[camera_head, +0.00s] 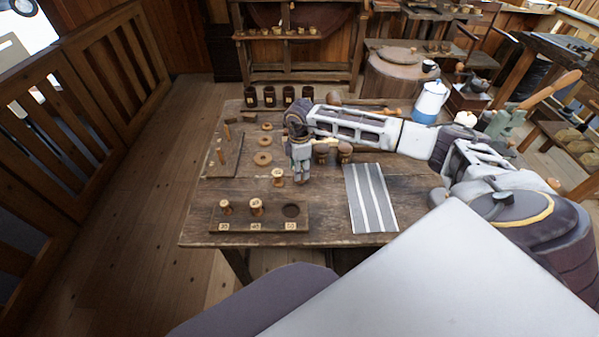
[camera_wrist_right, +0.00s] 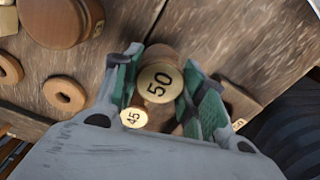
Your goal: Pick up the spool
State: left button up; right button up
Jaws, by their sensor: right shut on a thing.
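My right gripper (camera_head: 300,174) points down over the table and is shut on a spool (camera_wrist_right: 158,82) whose pale round top reads 50. In the right wrist view the green finger pads of the gripper (camera_wrist_right: 163,98) lie on either side of it. In the head view my gripper hides this spool, and I cannot tell whether it touches the table. A spool marked 45 (camera_wrist_right: 133,118) is close by; it stands left of my gripper in the head view (camera_head: 277,176). My left gripper is not in view.
A wooden tray (camera_head: 233,226) at the table's front left holds two spools (camera_head: 256,206) and an empty round hole (camera_head: 291,210). Wooden rings (camera_head: 262,159) lie behind my gripper. Squat wooden pots (camera_head: 345,152) stand just right. A striped mat (camera_head: 371,198) lies front right.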

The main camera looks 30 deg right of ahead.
jog(key=shift+r, duration=4)
